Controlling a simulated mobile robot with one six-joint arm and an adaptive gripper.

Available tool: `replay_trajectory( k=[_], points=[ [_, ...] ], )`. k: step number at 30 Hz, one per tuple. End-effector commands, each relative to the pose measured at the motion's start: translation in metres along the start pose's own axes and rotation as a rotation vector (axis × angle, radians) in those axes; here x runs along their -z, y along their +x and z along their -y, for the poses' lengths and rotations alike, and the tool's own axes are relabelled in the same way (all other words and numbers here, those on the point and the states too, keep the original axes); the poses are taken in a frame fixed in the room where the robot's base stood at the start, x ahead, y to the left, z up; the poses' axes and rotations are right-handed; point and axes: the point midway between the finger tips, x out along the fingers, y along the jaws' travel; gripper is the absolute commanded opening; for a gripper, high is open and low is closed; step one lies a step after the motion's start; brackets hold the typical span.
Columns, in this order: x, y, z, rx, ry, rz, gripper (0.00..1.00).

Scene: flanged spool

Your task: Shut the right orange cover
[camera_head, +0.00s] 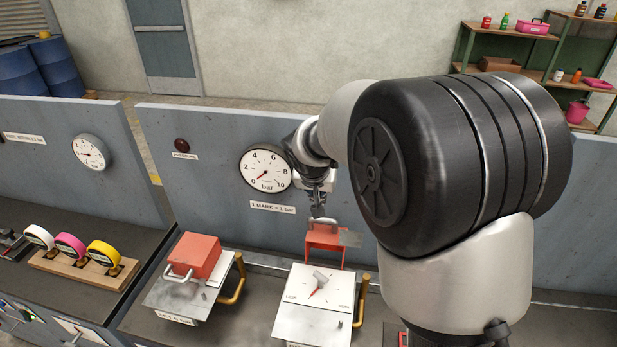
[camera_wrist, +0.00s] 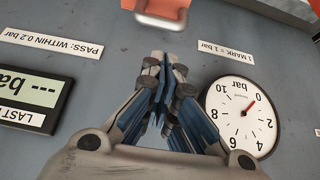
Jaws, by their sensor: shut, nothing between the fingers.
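The right orange cover (camera_head: 324,236) stands raised, tipped back behind a white dial plate (camera_head: 318,300) with a grey knob and red pointer. Its metal handle shows at its upper edge. My gripper (camera_head: 318,208) is shut and empty, right above this cover in the head view; I cannot tell whether it touches. In the wrist view my gripper's closed fingers (camera_wrist: 169,72) point towards an orange cover edge (camera_wrist: 188,5) with a metal handle (camera_wrist: 162,16), with a visible gap in the picture. The left orange cover (camera_head: 195,254) is down on its own plate.
A grey back panel (camera_head: 220,215) with a bar gauge (camera_head: 265,168) rises close behind the covers. Yellow handles (camera_head: 233,282) stand beside the plates. Three coloured round-topped pieces (camera_head: 70,246) sit in a wooden rack at left. My arm hides much of the right side.

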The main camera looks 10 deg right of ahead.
Motion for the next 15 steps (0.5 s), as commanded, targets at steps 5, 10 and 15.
replay_trajectory(
  k=[5, 10, 15],
  points=[
    [-0.001, 0.023, 0.0, -0.001, 0.001, 0.003, 0.0],
    [-0.002, 0.055, 0.0, -0.002, 0.0, 0.004, 0.0],
    [-0.001, 0.082, 0.0, -0.001, 0.0, 0.003, 0.0]
  ],
)
